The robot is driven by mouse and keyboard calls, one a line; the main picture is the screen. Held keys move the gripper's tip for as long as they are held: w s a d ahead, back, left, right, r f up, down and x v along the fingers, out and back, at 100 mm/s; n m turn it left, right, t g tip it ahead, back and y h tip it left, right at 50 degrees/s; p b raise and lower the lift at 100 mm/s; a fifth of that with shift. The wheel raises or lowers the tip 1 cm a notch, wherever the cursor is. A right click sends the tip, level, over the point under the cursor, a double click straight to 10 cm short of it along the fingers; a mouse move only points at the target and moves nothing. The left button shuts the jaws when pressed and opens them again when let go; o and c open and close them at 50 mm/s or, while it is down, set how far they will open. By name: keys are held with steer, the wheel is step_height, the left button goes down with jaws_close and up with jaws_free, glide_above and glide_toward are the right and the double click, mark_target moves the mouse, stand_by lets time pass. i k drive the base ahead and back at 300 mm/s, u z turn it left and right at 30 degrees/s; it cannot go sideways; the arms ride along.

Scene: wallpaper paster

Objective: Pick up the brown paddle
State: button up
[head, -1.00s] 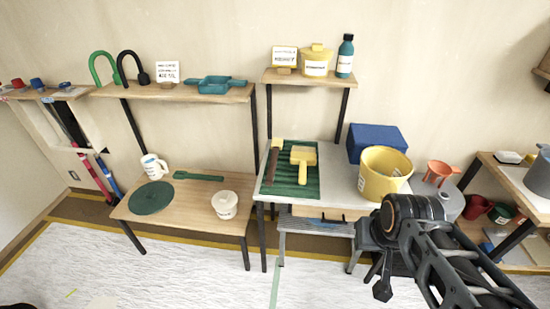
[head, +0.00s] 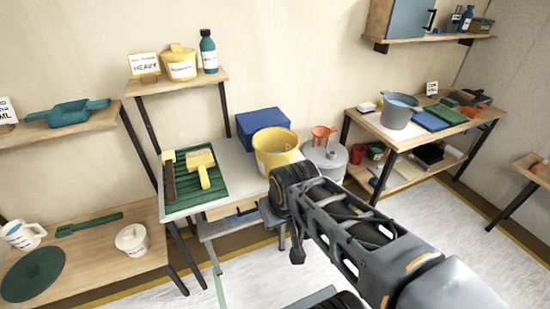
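A long brown-handled tool (head: 170,180) with a yellowish end lies on a green ribbed tray (head: 213,204) on the middle table. It is the only brown, paddle-like thing I can make out, and I cannot tell if it is the paddle. A yellow brush (head: 203,168) lies just right of it, apart from it. My arm reaches in from the lower right. What seems to be my gripper (head: 297,252) is a small dark part below the arm's end, right of the tray and apart from the tool. Its fingers are not clear.
A yellow bucket (head: 274,152) and blue box (head: 262,122) stand right of the tray. A green paddle (head: 88,224), white tub (head: 132,240) and mug (head: 22,235) are on the left table. The right table (head: 425,135) holds a grey bucket (head: 399,111).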

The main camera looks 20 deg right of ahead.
mark_target(168, 157)
steer(key=z, duration=0.4)
steer(key=k, duration=0.3)
steer(key=u, duration=1.55)
steer(key=i, duration=1.55)
steer(key=z, duration=0.75)
